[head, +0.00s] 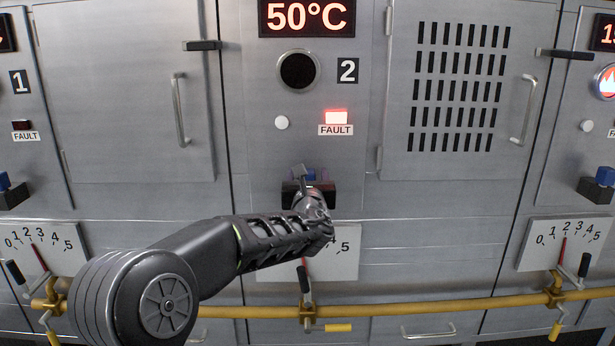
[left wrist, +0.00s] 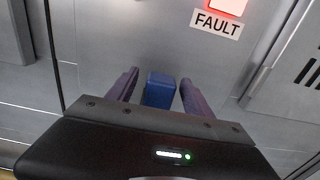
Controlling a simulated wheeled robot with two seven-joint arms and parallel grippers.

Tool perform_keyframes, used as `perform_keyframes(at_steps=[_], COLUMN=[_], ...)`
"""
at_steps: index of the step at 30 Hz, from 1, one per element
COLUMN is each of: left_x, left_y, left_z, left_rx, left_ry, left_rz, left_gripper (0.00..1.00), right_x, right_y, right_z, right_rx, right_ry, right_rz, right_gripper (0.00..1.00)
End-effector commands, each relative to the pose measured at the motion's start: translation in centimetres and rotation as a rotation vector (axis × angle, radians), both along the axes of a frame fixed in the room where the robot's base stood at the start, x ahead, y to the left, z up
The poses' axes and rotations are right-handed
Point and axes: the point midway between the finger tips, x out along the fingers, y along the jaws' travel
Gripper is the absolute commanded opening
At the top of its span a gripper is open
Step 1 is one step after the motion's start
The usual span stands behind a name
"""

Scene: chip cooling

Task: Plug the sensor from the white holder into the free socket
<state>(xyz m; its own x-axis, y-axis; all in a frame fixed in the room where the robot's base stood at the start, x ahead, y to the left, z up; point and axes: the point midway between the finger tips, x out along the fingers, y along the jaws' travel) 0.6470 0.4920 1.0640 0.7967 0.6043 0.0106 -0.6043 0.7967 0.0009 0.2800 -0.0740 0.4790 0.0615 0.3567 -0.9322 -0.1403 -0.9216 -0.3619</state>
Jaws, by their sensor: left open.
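A blue block (left wrist: 159,90), which looks like the sensor plug, shows between my left gripper's fingers in the left wrist view. It also shows small in the head view (head: 311,174), at the black socket box (head: 323,191) below the FAULT lamp of panel 2. My left gripper (left wrist: 159,78) is open, with one purple finger on each side of the block and a narrow gap beside each. In the head view my left gripper (head: 309,179) partly hides the block and the box. I cannot tell how deep the block sits. No white holder shows. My right gripper is not in view.
Panel 2 reads 50°C and its red FAULT lamp (head: 336,117) is lit. Black boxes with blue blocks stand at the left (head: 12,190) and right (head: 597,186). A yellow pipe (head: 420,307) with valve levers runs below. Cabinet door handles (head: 180,110) stick out.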

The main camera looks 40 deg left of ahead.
Motion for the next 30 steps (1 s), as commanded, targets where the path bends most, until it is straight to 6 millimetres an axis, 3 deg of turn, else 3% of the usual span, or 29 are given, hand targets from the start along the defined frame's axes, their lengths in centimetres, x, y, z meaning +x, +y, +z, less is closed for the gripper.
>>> perform_keyframes(at_steps=[8,21,30], left_x=[-0.7,-5.8,-6.2], left_y=[-0.6,-4.4,-4.7], left_z=[0.0,-0.1,-0.1], left_rx=[-0.001,-0.001,-0.001], left_ry=[-0.001,-0.001,0.001], left_rz=[-0.002,-0.001,0.0], left_gripper=[0.6,0.6,0.6], right_x=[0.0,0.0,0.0], right_y=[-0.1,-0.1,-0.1], right_z=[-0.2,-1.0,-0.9], right_rx=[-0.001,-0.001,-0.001], right_ry=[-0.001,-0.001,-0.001], right_rz=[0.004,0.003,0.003], right_gripper=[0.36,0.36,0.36])
